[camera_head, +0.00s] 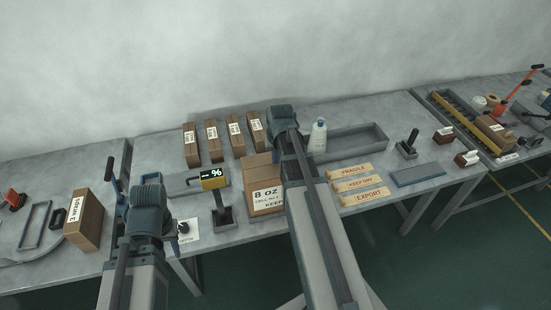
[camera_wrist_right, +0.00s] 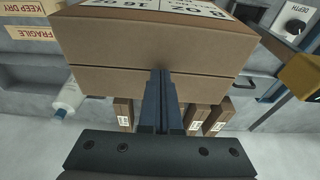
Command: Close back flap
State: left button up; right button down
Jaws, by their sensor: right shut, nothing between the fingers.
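A brown cardboard box (camera_head: 265,201) with an "8 OZ" label stands near the table's front edge in the head view. A plain brown panel, perhaps its back flap, rises behind the label, partly hidden by my right arm. In the right wrist view the box (camera_wrist_right: 150,45) is seen close up and upside down, with a seam across its plain face. My right gripper (camera_wrist_right: 161,75) is shut and empty, its fingertips in front of this face; contact cannot be told. In the head view my right gripper's fingers are hidden. My left gripper (camera_head: 148,205) is left of the box, its fingers hidden.
Several small labelled cartons (camera_head: 211,142) stand behind the box. A white bottle (camera_head: 317,136) and a grey tray (camera_head: 358,139) are to the right. A stamp-like tool (camera_head: 222,211) and yellow-black display (camera_head: 212,178) stand left of the box. Word strips (camera_head: 358,184) lie right.

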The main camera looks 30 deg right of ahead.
jog(key=shift+r+p, duration=0.5)
jog(key=shift+r, duration=0.1)
jog(key=s+p+v, duration=0.1)
jog(key=p+v, duration=1.1)
jog(key=shift+s+a+r, duration=0.1)
jog(key=s+a+f+n+g+b, duration=0.1)
jog(key=s+a+f+n+b, duration=0.1)
jog(key=s+a+f+b, duration=0.2)
jog(key=s+a+f+n+g+b, duration=0.1)
jog(key=s+a+f+b, duration=0.3)
jog(key=a+f+b, duration=0.6)
jog(key=s+a+f+n+b, duration=0.3)
jog(key=a+f+b, duration=0.4)
jog(key=a, duration=0.7)
jog(key=shift+s+g+h, duration=0.4)
jog(key=shift+s, duration=0.05)
jog(key=shift+d+f, duration=0.1)
